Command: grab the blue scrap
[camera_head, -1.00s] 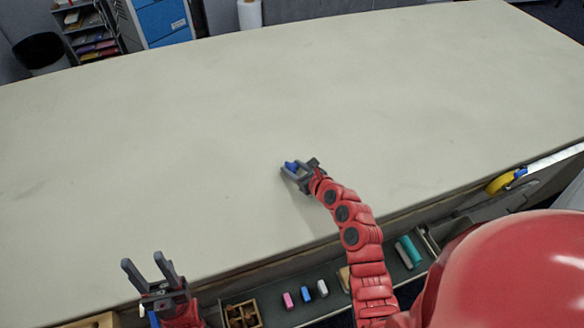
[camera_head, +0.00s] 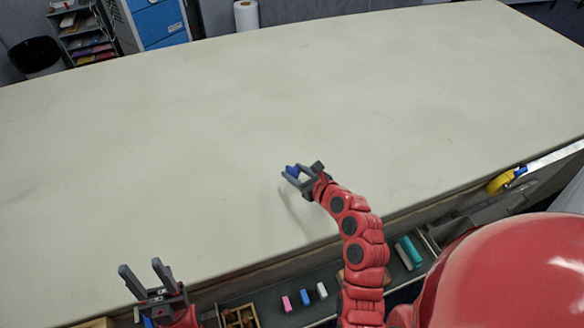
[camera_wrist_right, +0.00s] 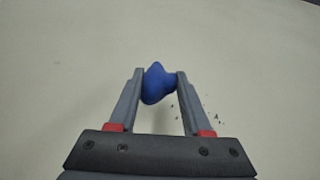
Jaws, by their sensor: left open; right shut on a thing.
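The blue scrap (camera_wrist_right: 157,84) is a small, crumpled blue lump. In the right wrist view it sits between the two fingertips of my right gripper (camera_wrist_right: 160,88), which is shut on it. In the head view the scrap (camera_head: 292,170) shows at the tips of my right gripper (camera_head: 292,177), over the middle of the table (camera_head: 180,130). A shadow on the cloth lies apart from the gripper, so it appears held above the surface. My left gripper (camera_head: 143,275) is open and empty at the table's front left.
A tray along the front edge holds a pink block (camera_head: 287,303), a blue block (camera_head: 305,296), a white block (camera_head: 321,290) and a teal cylinder (camera_head: 411,250). A wooden box (camera_head: 240,316) is beside them. Yellow tape (camera_head: 500,183) is at the right. The tabletop is otherwise mostly clear.

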